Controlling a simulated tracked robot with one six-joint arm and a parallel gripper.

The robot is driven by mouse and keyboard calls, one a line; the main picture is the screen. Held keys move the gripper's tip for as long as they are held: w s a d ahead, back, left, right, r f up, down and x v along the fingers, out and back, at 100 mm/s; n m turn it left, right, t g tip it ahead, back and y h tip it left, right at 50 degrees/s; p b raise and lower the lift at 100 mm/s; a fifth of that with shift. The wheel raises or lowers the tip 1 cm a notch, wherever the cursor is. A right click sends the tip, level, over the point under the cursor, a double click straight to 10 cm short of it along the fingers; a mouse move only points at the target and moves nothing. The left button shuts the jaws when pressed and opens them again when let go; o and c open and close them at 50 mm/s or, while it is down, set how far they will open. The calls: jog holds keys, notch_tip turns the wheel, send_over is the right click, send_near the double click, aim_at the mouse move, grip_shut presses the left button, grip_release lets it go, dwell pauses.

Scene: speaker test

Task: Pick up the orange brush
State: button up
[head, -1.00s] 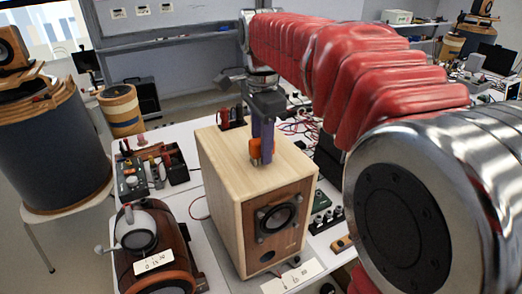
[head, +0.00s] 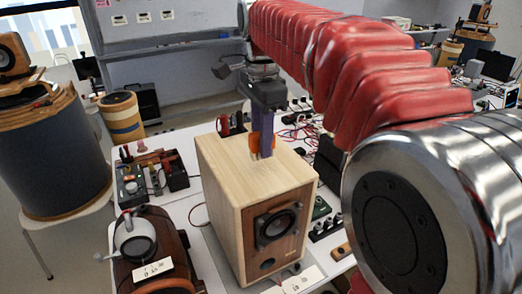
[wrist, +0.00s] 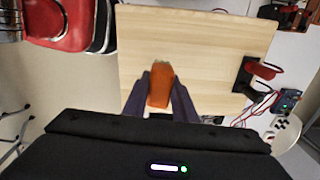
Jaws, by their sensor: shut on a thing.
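The orange brush (wrist: 161,86) is between the two purple fingers of my gripper (wrist: 160,100) in the wrist view. The fingers are shut on it. In the head view, my gripper (head: 261,145) points down over the top of the wooden speaker (head: 225,159), and a bit of the orange brush (head: 253,144) shows beside the fingers. The brush is over the speaker's top. I cannot tell whether it touches the wood.
A brown rounded device with a grey knob (head: 135,238) stands at the left of the speaker. A box of electronics (head: 150,178) lies behind it on the white table. Red cables (head: 297,131) and a black item lie behind the speaker.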

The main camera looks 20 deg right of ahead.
notch_tip(320, 180, up, 6)
jog(key=shift+r, duration=0.25)
dwell(0.5)
jog(key=o, duration=0.5)
jog(key=c, duration=0.4)
jog(key=shift+s, duration=0.15)
